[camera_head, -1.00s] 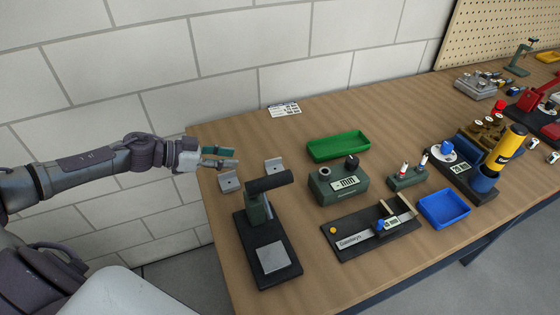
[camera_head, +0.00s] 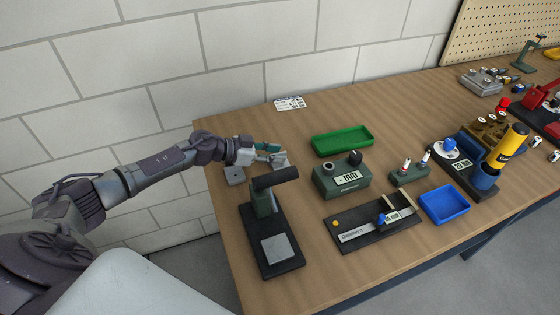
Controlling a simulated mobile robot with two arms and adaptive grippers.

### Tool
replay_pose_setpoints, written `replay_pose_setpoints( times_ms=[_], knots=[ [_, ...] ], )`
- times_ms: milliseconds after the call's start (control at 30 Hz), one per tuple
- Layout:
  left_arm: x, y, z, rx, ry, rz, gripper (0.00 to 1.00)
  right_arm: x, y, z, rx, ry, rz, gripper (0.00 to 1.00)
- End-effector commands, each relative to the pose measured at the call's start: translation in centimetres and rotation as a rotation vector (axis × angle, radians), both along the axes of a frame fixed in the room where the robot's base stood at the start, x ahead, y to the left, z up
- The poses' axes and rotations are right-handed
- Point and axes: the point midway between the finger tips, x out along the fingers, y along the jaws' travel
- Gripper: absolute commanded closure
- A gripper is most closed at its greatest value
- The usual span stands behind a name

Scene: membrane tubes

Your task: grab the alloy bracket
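Two small grey metal brackets stand near the table's left back edge. One bracket (camera_head: 234,176) is below my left wrist, partly covered by it. The other bracket (camera_head: 281,162) is at the fingertips of my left gripper (camera_head: 270,153), which partly hide it. My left gripper reaches in from the left with its teal-padded fingers apart. I cannot tell whether it touches that bracket. My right gripper is not in view.
A black-based stand (camera_head: 272,240) with a dark cylindrical head is just in front of the brackets. A green tray (camera_head: 342,140), a green meter box (camera_head: 342,180) and a blue tray (camera_head: 445,205) lie to the right. A label card (camera_head: 290,103) lies at the back.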

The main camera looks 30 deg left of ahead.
Motion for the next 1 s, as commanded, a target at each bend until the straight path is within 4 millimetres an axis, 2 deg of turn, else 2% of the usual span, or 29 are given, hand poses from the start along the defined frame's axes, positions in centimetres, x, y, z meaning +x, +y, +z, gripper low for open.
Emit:
replay_pose_setpoints(
  times_ms=[233, 433, 467, 833, 1000],
  knots=[
    [0.10, -0.08, -0.09, 0.001, 0.000, 0.000, 0.65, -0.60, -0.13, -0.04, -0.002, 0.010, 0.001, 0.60],
    [0.08, -0.07, -0.08, 0.001, 0.000, 0.000, 0.99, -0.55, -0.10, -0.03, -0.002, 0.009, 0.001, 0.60],
    [0.08, -0.07, -0.08, 0.001, 0.000, 0.000, 1.00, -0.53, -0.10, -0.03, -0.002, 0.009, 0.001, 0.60],
    [0.09, -0.05, -0.01, 0.001, -0.001, 0.001, 1.00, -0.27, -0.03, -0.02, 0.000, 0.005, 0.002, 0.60],
    [0.13, -0.03, 0.84, 0.003, -0.004, -0.002, 1.00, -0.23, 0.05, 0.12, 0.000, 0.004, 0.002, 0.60]
  ],
)
